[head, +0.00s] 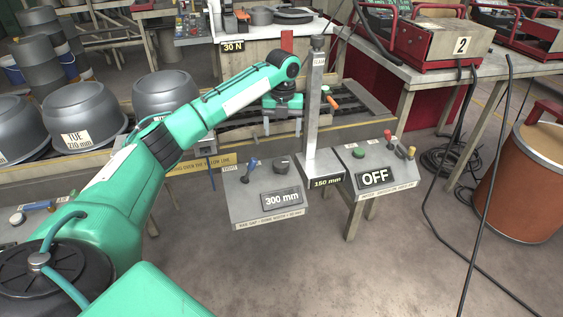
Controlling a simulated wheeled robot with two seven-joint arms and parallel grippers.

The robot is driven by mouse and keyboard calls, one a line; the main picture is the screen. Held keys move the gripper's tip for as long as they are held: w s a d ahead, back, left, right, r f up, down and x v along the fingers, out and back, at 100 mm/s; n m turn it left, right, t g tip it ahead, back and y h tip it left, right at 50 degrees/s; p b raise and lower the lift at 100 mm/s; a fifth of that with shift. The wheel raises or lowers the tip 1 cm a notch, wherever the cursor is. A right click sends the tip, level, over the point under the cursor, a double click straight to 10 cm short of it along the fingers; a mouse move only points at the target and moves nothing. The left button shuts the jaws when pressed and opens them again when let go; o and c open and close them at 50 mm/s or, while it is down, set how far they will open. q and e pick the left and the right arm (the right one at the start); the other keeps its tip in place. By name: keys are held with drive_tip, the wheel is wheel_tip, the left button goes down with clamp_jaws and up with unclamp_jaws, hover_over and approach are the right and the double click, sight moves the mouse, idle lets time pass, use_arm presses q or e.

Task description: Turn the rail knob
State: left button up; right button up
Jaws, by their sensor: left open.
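A sloped grey console (242,205) stands at the middle, with a "300 mm" display (282,199) and a strip along its front that seems to read as a rail gap label. The dark round rail knob (282,164) sits on its upper right. My left gripper (283,128) points down, open and empty. In the head view it appears just above and beyond the knob, apart from it; the exact height gap is hard to judge. My right gripper is not in view.
A blue-handled lever (249,169) stands left of the knob. A metal seam post (314,105) rises close right of my gripper. A second console with an "OFF" display (376,178) and coloured levers stands to the right. Large grey drums (82,112) stand at left.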

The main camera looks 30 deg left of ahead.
sight(281, 162)
use_arm(q)
drive_tip(key=f, duration=1.3)
drive_tip(key=shift+a, duration=0.35)
drive_tip(key=shift+c, duration=0.4)
drive_tip(key=shift+r, duration=0.1)
drive_tip(key=c, duration=0.9)
